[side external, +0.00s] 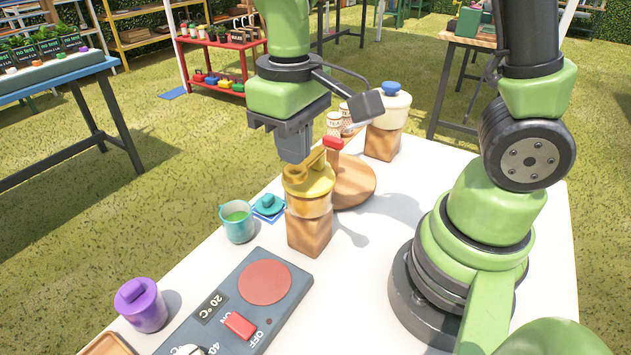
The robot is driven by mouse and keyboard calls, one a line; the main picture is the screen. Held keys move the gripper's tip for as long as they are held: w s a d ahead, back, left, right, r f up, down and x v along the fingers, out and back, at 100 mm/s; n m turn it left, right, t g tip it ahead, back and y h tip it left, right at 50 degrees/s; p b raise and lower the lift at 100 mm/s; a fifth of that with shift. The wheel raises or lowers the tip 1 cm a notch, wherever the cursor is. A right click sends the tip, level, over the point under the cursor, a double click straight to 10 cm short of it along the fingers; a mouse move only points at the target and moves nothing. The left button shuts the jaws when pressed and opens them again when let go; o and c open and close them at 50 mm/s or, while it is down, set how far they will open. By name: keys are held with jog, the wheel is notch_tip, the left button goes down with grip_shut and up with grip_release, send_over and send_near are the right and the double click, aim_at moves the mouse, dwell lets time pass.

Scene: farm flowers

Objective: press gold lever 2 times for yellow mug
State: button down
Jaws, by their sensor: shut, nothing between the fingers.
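A gold lever top (309,178) sits on a pale yellow body above a wooden block (309,232), near the middle of the white table. My gripper (294,157) points down just above and slightly left of the gold top. It is shut with nothing seen in it. I cannot tell whether its tips touch the lever. No mug that is clearly yellow shows. A teal mug (238,226) with green contents stands left of the wooden block.
A teal lid-like piece on a blue coaster (270,214) lies behind the teal mug. A grey hot plate (246,306) and a purple lidded pot (141,304) are in front. Behind stand a red-topped piece (333,144) by a wooden disc (352,182) and a blue-knobbed white pot (388,108).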

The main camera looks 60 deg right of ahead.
jog(key=shift+f, duration=1.25)
jog(key=shift+r, duration=1.75)
dwell(0.8)
jog(key=shift+f, duration=1.75)
jog(key=shift+r, duration=1.75)
